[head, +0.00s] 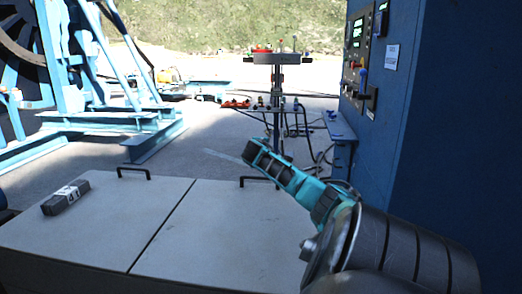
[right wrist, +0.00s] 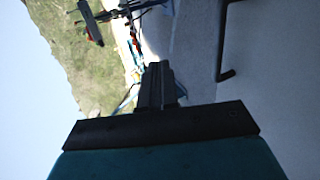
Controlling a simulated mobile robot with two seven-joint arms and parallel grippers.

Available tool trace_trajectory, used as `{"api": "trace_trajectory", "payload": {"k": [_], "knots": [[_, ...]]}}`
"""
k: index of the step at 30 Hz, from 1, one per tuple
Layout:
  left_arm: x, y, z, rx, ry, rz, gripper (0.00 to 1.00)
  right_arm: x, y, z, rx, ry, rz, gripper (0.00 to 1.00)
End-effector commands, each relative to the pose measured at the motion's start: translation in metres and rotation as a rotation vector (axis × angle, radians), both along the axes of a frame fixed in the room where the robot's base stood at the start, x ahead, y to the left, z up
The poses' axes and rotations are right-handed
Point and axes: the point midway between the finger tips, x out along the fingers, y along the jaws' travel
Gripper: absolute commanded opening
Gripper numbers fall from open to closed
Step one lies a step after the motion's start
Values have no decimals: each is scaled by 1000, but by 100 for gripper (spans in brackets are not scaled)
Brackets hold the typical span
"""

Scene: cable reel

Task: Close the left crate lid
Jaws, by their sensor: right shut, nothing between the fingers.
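The left crate lid (head: 110,215) is a grey panel lying flat, level with the right lid (head: 215,235) across a thin dark seam. Its black handle (head: 133,171) stands at the far edge. A dark block with a white label (head: 66,197) lies on the left lid. My teal right gripper (head: 250,152) is above the far edge of the right lid, near that lid's handle (head: 243,181). In the right wrist view its dark fingers (right wrist: 158,85) are shut and empty, with a black handle (right wrist: 227,45) beside them, apart. My left gripper is out of view.
A tall blue cabinet (head: 430,120) with a control panel stands at the right. A tool stand (head: 277,85) with hanging cables is beyond the crate. A blue reel frame (head: 110,120) stands at the far left. Open grey floor (head: 205,150) lies between.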

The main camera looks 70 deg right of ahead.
Motion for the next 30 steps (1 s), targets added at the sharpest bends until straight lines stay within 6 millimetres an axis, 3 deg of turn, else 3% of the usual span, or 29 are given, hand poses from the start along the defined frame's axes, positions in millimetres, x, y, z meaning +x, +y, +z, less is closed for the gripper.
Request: {"api": "trace_trajectory", "payload": {"k": [15, 30], "knots": [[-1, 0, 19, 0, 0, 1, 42, -14, 49, 21, 1, 1, 1, 0], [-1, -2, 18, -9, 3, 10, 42, -15, 53, 22, 0, 0, 0, 0]]}}
